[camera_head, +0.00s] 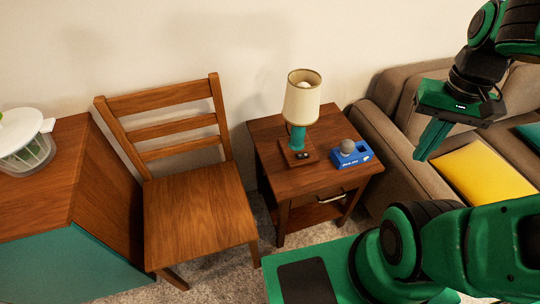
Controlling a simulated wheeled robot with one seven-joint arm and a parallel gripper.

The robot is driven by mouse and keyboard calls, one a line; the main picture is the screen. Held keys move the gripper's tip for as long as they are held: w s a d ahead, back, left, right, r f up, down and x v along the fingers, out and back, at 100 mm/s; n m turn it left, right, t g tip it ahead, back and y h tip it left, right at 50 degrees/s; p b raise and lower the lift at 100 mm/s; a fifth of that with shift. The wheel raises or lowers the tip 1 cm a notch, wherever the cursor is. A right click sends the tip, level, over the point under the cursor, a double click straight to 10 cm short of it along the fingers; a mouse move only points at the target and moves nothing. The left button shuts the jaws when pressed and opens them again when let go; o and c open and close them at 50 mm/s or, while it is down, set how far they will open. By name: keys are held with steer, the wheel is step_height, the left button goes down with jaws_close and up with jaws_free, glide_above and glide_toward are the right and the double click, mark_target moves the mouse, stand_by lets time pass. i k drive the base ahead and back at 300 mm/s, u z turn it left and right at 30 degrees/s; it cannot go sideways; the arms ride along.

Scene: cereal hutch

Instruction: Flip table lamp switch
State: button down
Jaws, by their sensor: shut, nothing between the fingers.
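A table lamp (301,100) with a cream shade, a teal stem and a square wooden base stands upright on a small wooden side table (335,177). A small dark switch (303,155) shows on the front of the lamp's base; its position is too small to tell. My gripper (423,155), green and shut with nothing in it, points down to the right of the lamp, apart from it and in front of the sofa in the picture.
A blue box (351,155) with a grey round thing (347,146) sits on the side table right of the lamp. A wooden chair (197,202) stands to the left. A brown sofa (390,130) with a yellow cushion (472,172) is at right. A wooden cabinet (60,200) is far left.

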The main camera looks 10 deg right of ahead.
mark_target(303, 155)
steer(key=u, duration=0.65)
steer(key=k, duration=1.05)
steer(key=z, duration=0.5)
steer(key=i, duration=1.5)
steer(key=u, duration=0.05)
